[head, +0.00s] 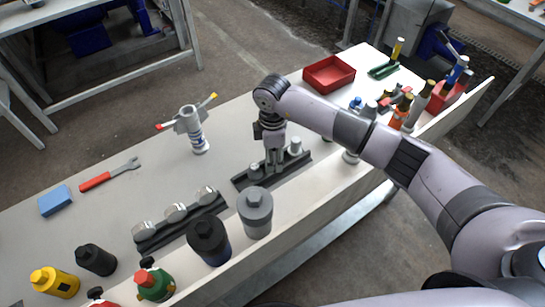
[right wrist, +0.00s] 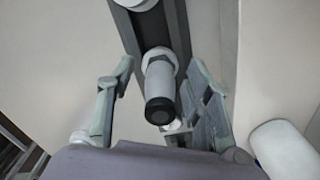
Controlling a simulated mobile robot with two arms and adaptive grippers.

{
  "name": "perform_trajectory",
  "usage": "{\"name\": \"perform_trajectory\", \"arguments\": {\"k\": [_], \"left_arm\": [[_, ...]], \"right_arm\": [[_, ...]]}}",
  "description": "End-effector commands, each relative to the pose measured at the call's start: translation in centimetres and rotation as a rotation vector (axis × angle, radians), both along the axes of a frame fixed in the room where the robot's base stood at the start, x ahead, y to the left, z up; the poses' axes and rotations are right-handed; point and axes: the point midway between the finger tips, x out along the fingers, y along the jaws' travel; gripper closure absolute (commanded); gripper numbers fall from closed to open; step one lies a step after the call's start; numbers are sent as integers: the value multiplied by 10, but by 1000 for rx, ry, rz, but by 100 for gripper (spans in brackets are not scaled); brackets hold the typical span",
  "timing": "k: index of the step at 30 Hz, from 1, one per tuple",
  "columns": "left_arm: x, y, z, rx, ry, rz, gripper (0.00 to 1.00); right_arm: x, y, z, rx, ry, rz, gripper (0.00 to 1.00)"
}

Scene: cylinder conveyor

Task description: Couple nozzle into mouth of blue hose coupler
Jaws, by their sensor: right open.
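My right gripper (head: 274,163) points down over a dark rail (head: 243,182) on the table and is open. In the right wrist view its fingers (right wrist: 161,68) stand on either side of a pale nozzle-like fitting with a black end (right wrist: 158,88), with gaps to both. That fitting is mostly hidden behind the fingers in the head view. An upright grey coupler-like part (head: 195,132) with a bluish band and red- and yellow-tipped levers stands to the left; I cannot tell for sure that it is the blue hose coupler. My left gripper is not in view.
A second rail with metal fittings (head: 176,212) lies in front. Dark and grey cylinders (head: 208,240) stand along the near edge. A wrench (head: 110,174) and blue box (head: 55,200) lie left; a red tray (head: 329,74) and bottles are right. The table behind the rails is mostly clear.

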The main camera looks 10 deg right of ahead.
Motion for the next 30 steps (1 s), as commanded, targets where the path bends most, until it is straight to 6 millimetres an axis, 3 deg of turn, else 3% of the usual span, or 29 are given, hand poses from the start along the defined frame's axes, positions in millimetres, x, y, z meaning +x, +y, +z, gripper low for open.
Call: {"name": "perform_trajectory", "arguments": {"k": [6,26,30], "left_arm": [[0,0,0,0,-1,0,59],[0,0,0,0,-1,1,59],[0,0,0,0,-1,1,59]], "right_arm": [[0,0,0,0,-1,0,54],[0,0,0,0,0,0,98],[0,0,0,0,-1,0,100]]}}
